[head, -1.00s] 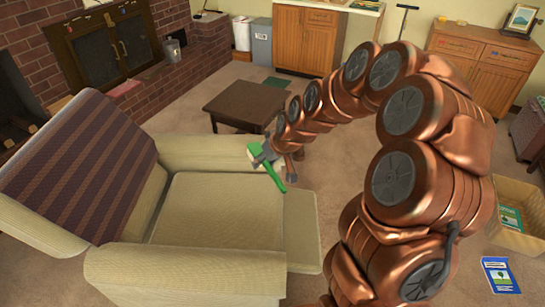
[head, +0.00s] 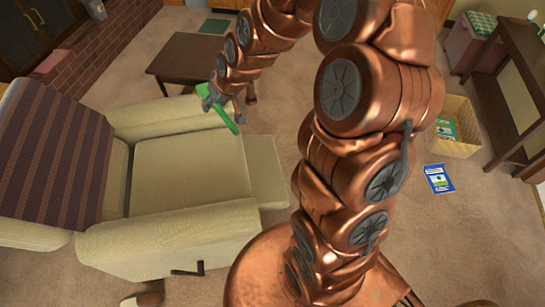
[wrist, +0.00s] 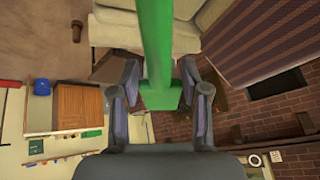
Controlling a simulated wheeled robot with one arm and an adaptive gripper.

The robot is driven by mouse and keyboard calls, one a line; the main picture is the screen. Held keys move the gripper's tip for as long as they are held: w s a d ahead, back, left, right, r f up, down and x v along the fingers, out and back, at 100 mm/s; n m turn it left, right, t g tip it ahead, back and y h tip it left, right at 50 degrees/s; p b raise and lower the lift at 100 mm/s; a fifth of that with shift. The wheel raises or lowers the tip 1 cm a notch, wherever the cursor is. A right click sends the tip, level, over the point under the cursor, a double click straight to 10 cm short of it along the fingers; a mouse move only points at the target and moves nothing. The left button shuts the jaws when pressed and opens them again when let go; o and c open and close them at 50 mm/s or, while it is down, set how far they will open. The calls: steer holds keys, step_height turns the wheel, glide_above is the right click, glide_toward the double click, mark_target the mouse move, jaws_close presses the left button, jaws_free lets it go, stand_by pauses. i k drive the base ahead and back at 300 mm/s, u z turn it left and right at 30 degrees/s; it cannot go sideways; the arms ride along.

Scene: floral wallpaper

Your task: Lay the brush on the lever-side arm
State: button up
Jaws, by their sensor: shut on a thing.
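The green brush (head: 229,122) is in my gripper (head: 220,100), near the front end of the armchair's far arm (head: 165,118). In the wrist view the brush (wrist: 157,45) runs up from between the two fingers (wrist: 160,95), which are closed on it. The beige armchair (head: 185,165) has a striped cloth over its back. A dark lever (head: 187,268) sits on the outer side of its near arm (head: 165,232). The top of that near arm is bare. The brush appears above the chair; its exact height is hard to tell.
A dark low table (head: 187,55) stands beyond the chair. A cardboard box (head: 462,145) and a blue book (head: 438,179) are on the floor at the right. A slipper (head: 143,299) lies near the lever. The chair's footrest (head: 267,172) juts out at the front.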

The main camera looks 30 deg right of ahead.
mark_target(166, 223)
steer(key=z, duration=0.65)
steer(key=k, duration=1)
steer(key=u, duration=0.8)
